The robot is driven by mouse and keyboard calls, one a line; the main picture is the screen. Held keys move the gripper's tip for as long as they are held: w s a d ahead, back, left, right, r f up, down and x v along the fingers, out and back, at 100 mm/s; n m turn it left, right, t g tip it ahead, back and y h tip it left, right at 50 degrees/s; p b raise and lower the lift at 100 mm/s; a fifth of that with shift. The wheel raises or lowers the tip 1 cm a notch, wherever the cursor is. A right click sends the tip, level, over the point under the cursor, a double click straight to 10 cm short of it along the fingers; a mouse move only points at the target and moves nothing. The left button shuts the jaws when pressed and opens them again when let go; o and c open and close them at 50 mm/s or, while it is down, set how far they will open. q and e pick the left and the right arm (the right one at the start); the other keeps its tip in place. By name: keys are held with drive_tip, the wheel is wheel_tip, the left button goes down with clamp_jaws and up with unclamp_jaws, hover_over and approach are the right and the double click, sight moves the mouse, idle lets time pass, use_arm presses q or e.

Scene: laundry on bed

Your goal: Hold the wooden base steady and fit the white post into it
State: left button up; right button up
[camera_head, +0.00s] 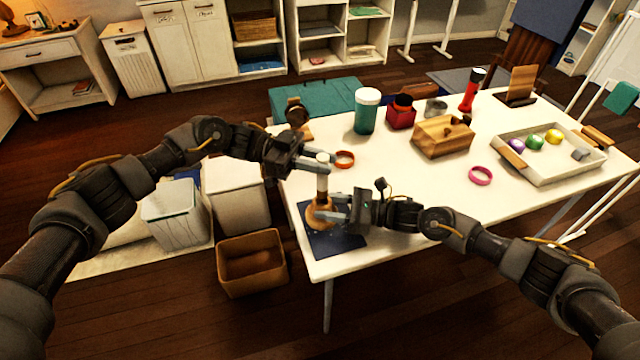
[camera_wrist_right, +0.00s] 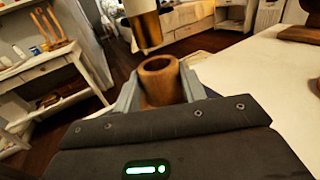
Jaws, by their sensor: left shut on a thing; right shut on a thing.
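The white post (camera_head: 322,185) stands roughly upright over the left part of the table in the head view. My left gripper (camera_head: 320,163) is shut on it near its top. The wooden base (camera_head: 318,215) is below it, over a dark blue mat (camera_head: 345,243). My right gripper (camera_head: 334,207) is shut on the base from the right. In the right wrist view, the base's round socket (camera_wrist_right: 158,66) is open and empty. The post's brown lower end (camera_wrist_right: 147,32) shows above the socket and slightly left, apart from the rim.
An orange ring (camera_head: 344,159) lies just right of the post. A green jar (camera_head: 367,112), a red container (camera_head: 401,113), a wooden box (camera_head: 443,138) and a pink ring (camera_head: 480,176) are farther off. A white tray (camera_head: 548,172) holds coloured balls. The table's front middle is clear.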

sight(319, 178)
use_arm(q)
drive_tip(key=shift+f, duration=2.5)
drive_tip(key=shift+f, duration=0.1)
drive_tip(key=o, duration=1)
drive_tip(key=shift+w+a, duration=0.1)
drive_tip(key=shift+a, duration=0.1)
drive_tip(key=v, duration=1.1)
drive_tip(key=shift+a, duration=0.3)
